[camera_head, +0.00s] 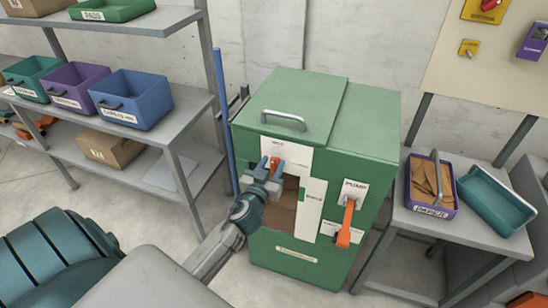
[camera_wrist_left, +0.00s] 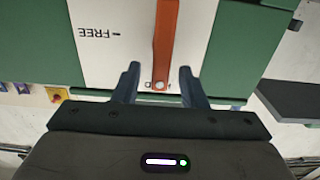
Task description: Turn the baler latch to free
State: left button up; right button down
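The green baler (camera_head: 330,125) stands in the middle of the head view. Its orange latch (camera_head: 275,163) is on a white plate (camera_head: 298,157) on the front, partly hidden by my gripper. My left gripper (camera_head: 267,175) is at the plate. My right gripper is not in view.
An orange pump handle (camera_head: 346,222) hangs on the baler's front, right of the latch. A blue pole (camera_head: 223,110) stands left of the baler. Shelves with bins (camera_head: 133,98) are at the left. A side table at the right holds a purple paper crate (camera_head: 432,208) and a teal bin (camera_head: 495,203).

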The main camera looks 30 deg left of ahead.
pick_arm(q)
jog(key=shift+x, duration=0.85)
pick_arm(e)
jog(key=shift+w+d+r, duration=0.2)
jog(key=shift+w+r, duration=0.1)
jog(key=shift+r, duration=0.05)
pick_arm(q)
grip_shut()
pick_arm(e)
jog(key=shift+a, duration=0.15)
